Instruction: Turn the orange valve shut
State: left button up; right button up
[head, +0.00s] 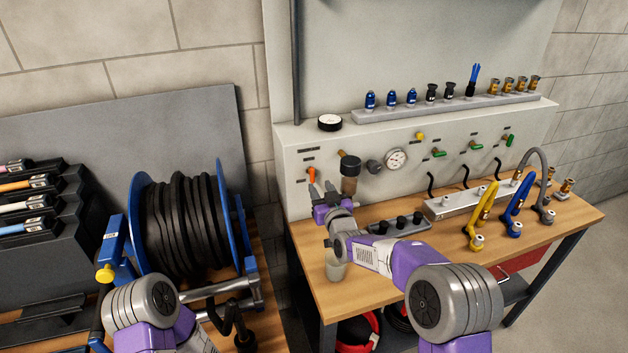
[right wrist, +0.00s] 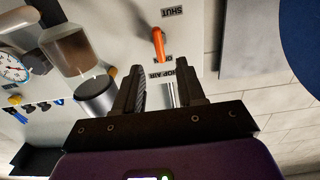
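The orange valve (head: 311,175) is a small lever on the left part of the grey panel. In the right wrist view, which is upside down, the orange lever (right wrist: 159,44) lies near the SHUT label (right wrist: 172,12), and its other end partly covers a small label. My right gripper (head: 324,193) is just below and in front of the valve. In the wrist view its two fingers (right wrist: 160,72) are apart and empty, with the lever beyond their tips, not between them. My left arm shows at the lower left, but its gripper is not seen.
A hose reel (head: 180,230) stands at left.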

aim_at(313, 176)
jog(key=shift+x, duration=3.4)
jog(key=shift+f, duration=0.1)
grip_shut()
